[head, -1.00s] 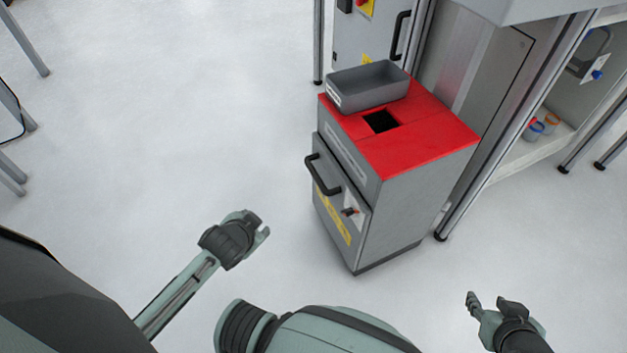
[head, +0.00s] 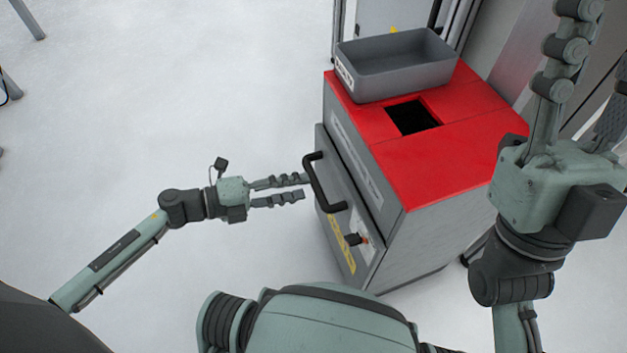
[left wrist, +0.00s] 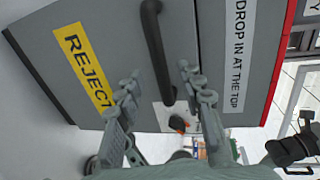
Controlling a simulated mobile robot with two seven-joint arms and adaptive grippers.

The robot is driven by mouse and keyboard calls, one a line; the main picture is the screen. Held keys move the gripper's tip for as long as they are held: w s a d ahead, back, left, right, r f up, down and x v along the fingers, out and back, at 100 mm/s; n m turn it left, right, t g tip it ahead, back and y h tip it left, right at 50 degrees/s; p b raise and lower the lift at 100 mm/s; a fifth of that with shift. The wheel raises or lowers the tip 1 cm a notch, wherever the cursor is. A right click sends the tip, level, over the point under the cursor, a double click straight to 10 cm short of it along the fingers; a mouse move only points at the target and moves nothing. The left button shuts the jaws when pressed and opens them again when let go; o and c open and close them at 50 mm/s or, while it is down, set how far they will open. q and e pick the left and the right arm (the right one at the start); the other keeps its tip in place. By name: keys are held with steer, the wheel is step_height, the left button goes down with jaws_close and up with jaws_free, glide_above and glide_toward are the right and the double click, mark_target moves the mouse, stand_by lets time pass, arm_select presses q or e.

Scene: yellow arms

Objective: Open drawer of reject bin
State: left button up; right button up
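The reject bin (head: 440,222) is a grey cabinet with a red top and a dark drop opening (head: 412,117). Its drawer front (head: 352,222) looks shut and carries a black bar handle (head: 318,183) and a yellow label, which reads REJECT in the left wrist view (left wrist: 84,66). My left gripper (head: 304,187) is open, its fingers pointing at the handle from the left, close to it. In the left wrist view the handle (left wrist: 155,45) lies between the two spread fingers; contact is not visible. My right gripper (head: 603,40) is raised at the right, fingers spread upward, partly out of frame.
A grey open tray (head: 395,68) stands on the back of the red top. A cabinet with metal posts stands behind the bin. The floor (head: 150,110) to the left is clear.

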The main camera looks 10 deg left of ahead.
mark_target(315, 184)
arm_select(q)
steer(key=x, duration=0.5)
jaws_close()
stand_by(0.4)
